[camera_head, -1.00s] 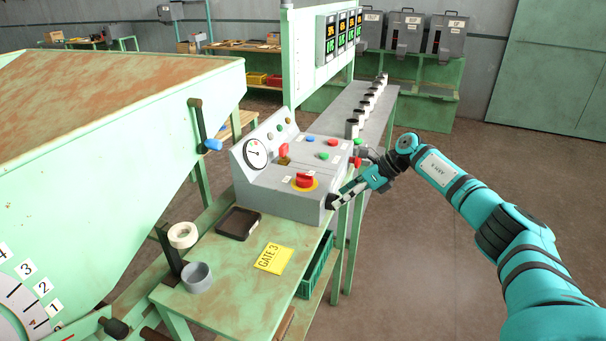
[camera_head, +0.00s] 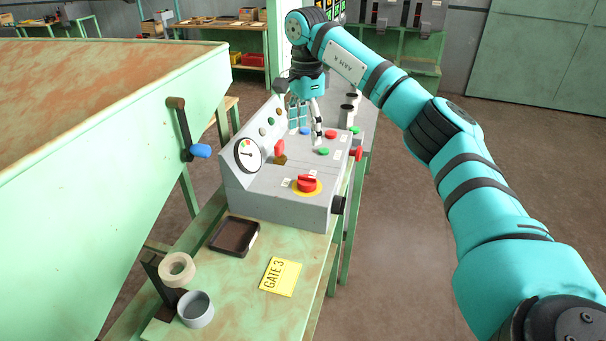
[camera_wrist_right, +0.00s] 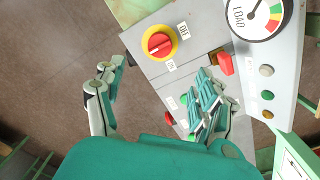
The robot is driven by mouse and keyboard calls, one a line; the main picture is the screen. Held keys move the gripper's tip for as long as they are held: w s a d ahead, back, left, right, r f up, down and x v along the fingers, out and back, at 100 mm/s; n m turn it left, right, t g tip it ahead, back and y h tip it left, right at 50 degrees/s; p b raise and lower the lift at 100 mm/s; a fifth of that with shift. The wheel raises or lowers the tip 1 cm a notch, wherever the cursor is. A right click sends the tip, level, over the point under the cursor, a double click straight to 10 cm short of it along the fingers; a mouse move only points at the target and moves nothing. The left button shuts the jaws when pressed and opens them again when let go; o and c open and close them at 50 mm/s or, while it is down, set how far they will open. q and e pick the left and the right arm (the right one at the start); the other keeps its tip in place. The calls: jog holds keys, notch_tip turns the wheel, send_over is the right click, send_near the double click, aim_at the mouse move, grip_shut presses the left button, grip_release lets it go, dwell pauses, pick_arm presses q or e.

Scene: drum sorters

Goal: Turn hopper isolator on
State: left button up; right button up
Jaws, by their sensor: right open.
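A red rotary switch on a yellow round plate (camera_head: 307,185) sits on the front top of the grey control console (camera_head: 270,208). In the right wrist view the red switch (camera_wrist_right: 159,43) has a label reading OFF and another that looks like ON beside it. I cannot tell for sure which label its handle points to. My right gripper (camera_head: 305,120) is open and empty, pointing down over the rear buttons of the console, behind the red switch. In the right wrist view its fingers (camera_wrist_right: 160,70) are spread wide, with the switch beyond them. My left gripper is not in view.
A round gauge (camera_head: 247,154) and several coloured buttons are on the console. A black knob (camera_head: 338,204) sticks out of its right side. A dark tray (camera_head: 234,236), a tape roll (camera_head: 177,269) and a yellow GATE 3 card (camera_head: 280,277) lie in front.

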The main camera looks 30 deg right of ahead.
jog(key=p, duration=0.1)
send_over(306, 177)
notch_tip(306, 177, down, 6)
jog(key=shift+s, duration=0.15)
notch_tip(306, 177, down, 7)
jog(key=shift+f+p, duration=0.15)
jog(key=shift+p, duration=0.8)
jog(key=shift+f, duration=0.4)
jog(key=shift+w+f, duration=0.2)
jog(key=shift+f, duration=0.1)
jog(key=c, duration=1.2)
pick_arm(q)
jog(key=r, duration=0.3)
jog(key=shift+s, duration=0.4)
pick_arm(e)
jog(key=shift+o, duration=0.2)
